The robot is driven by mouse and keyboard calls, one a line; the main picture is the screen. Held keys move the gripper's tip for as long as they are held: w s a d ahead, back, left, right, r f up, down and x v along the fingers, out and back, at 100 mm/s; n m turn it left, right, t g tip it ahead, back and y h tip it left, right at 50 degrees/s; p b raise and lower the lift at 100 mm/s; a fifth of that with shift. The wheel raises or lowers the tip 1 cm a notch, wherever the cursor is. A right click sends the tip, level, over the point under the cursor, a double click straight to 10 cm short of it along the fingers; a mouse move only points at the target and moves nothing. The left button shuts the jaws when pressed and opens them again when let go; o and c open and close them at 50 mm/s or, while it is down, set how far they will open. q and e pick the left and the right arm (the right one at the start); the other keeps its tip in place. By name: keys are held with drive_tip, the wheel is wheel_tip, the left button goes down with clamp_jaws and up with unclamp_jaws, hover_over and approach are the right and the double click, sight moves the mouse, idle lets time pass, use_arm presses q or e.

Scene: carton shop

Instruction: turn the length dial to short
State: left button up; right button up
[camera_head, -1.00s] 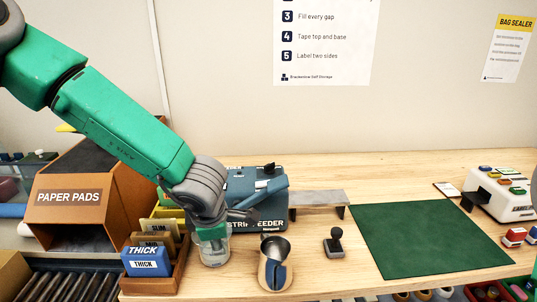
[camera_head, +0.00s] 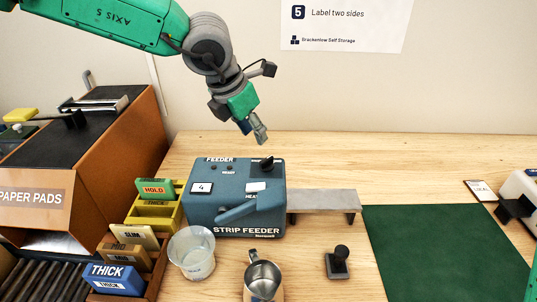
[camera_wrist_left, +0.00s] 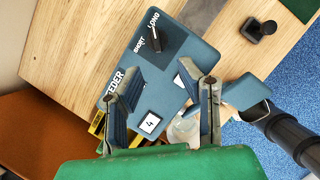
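The blue-grey strip feeder (camera_head: 236,205) stands on the wooden bench. Its length dial (camera_head: 267,163) is a black knob on the top, at the back right. In the left wrist view the dial (camera_wrist_left: 154,39) sits beside the printed words SHORT and LONG; its exact setting is hard to tell. My left gripper (camera_head: 257,132) hangs above and just behind the dial, apart from it. In the left wrist view the two fingers of my left gripper (camera_wrist_left: 160,82) are spread, with nothing between them.
A clear cup (camera_head: 192,255) and a metal jug (camera_head: 263,278) stand before the feeder. A black stamp (camera_head: 338,263) and green mat (camera_head: 435,250) lie to the right. Pad holders (camera_head: 157,212) and the paper pads box (camera_head: 85,150) are at left.

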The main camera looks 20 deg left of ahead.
sight(265, 159)
use_arm(q)
drive_tip(key=x, duration=0.6)
drive_tip(key=a+x, duration=0.1)
drive_tip(key=x, duration=0.3)
drive_tip(key=shift+w+f, duration=0.15)
drive_tip(key=shift+w, duration=0.1)
drive_tip(key=shift+w+d+f, duration=0.2)
drive_tip(key=shift+d+f, duration=0.25)
drive_tip(key=shift+s+a, duration=0.1)
drive_tip(key=shift+a, duration=0.2)
clamp_jaws()
